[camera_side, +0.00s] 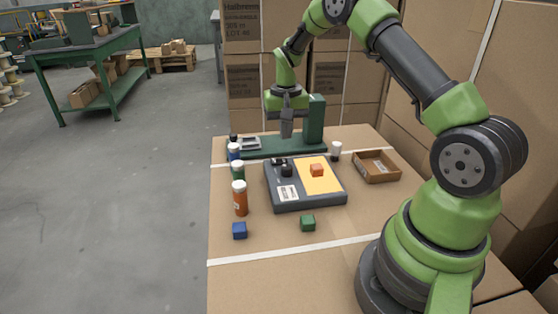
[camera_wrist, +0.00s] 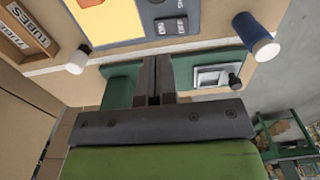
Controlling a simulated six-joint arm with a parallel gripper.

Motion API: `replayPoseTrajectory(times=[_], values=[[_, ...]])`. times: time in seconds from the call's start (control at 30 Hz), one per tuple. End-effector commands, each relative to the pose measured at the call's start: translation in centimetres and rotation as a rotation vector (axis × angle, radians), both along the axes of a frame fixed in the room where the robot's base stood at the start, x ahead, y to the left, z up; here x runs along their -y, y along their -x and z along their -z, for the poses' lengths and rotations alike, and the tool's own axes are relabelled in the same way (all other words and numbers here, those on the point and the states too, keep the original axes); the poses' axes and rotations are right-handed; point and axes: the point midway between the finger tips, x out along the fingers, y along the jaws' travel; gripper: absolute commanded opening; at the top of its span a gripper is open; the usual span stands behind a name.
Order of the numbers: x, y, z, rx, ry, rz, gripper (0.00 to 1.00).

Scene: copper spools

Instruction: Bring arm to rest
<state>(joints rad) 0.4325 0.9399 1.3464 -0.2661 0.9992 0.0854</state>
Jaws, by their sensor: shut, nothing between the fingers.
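My gripper (camera_side: 287,130) hangs from my green arm above the green base plate at the back of the cardboard work surface. Its fingers point down and are shut with nothing between them. In the wrist view the two dark fingers (camera_wrist: 154,62) lie side by side in front of the green base plate (camera_wrist: 118,88). The gripper is apart from the cubes and bottles.
A grey device (camera_side: 290,202) with a yellow panel bears an orange cube (camera_side: 317,170). A blue cube (camera_side: 239,230) and green cube (camera_side: 307,223) lie in front. Capped bottles (camera_side: 240,200) line the left. A cardboard tray (camera_side: 376,167) is right. A green upright (camera_side: 315,120) stands beside my gripper.

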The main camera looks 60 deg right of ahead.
Motion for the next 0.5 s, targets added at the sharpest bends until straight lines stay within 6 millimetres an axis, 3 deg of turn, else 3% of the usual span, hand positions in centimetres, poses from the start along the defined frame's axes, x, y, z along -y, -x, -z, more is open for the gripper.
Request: replayPoseTrajectory(times=[0.37,0.5], values=[[0.0,0.0,-0.4,0.001,0.001,-0.001,0.00],[-0.9,-0.1,-2.5,0.030,0.006,-0.018,0.00]])
